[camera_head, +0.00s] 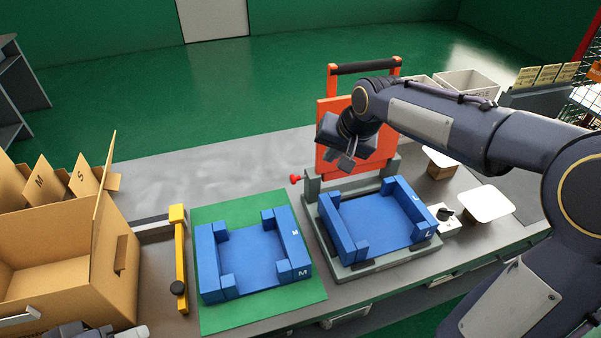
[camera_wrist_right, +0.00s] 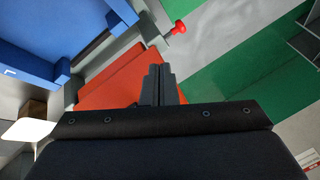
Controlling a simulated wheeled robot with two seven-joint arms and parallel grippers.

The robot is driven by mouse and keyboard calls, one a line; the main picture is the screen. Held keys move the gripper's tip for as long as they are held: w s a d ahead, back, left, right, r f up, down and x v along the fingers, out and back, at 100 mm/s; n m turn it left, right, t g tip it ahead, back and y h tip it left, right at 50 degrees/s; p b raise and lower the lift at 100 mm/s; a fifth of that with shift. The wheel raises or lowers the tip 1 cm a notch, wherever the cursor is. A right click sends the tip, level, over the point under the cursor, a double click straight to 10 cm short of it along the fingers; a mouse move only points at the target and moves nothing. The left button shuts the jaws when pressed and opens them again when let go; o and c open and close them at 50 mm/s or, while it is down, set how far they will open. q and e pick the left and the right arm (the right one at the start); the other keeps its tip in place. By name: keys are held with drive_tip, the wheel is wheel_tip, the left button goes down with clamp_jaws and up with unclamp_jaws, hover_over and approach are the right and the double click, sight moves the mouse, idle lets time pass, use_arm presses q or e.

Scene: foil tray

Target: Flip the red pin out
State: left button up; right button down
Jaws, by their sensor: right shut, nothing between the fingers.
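The red pin (camera_head: 296,179) sticks out from the left side of the grey hinge block of a press-like fixture (camera_head: 313,187). It also shows in the right wrist view (camera_wrist_right: 179,26), at the end of a grey block. The fixture's orange plate (camera_head: 373,150) stands upright with a black handle on top. My right gripper (camera_head: 343,160) is shut and empty, in front of the orange plate, above and to the right of the pin and apart from it.
A blue L nest (camera_head: 378,220) sits in the fixture. A blue M nest (camera_head: 250,255) lies on a green mat (camera_head: 212,318) to its left. A yellow bar (camera_head: 180,255) and an open cardboard box (camera_head: 110,270) stand further left. White plates (camera_head: 485,203) lie right. The grey table behind the mat is clear.

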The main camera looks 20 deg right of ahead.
drive_tip(key=shift+f, duration=0.1)
drive_tip(key=p, duration=0.1)
approach(299, 179)
drive_tip(key=f, duration=0.1)
drive_tip(key=w+d+f, duration=0.1)
drive_tip(key=d+f, duration=0.1)
drive_tip(key=f, duration=0.1)
drive_tip(key=shift+w, duration=0.15)
drive_tip(key=shift+w+a+f+p, duration=0.2)
drive_tip(key=shift+w+a+f, duration=0.1)
drive_tip(key=shift+a, duration=0.2)
drive_tip(key=shift+w+a+f+p, duration=0.15)
drive_tip(key=shift+w+a, duration=0.1)
drive_tip(key=shift+a, duration=0.2)
drive_tip(key=shift+w+a+f+p, duration=0.2)
drive_tip(key=shift+w+a+f, duration=0.1)
drive_tip(key=shift+a, duration=0.2)
drive_tip(key=shift+r, duration=0.1)
drive_tip(key=a, duration=0.3)
drive_tip(key=shift+a, duration=0.35)
drive_tip(key=shift+d+r, duration=0.1)
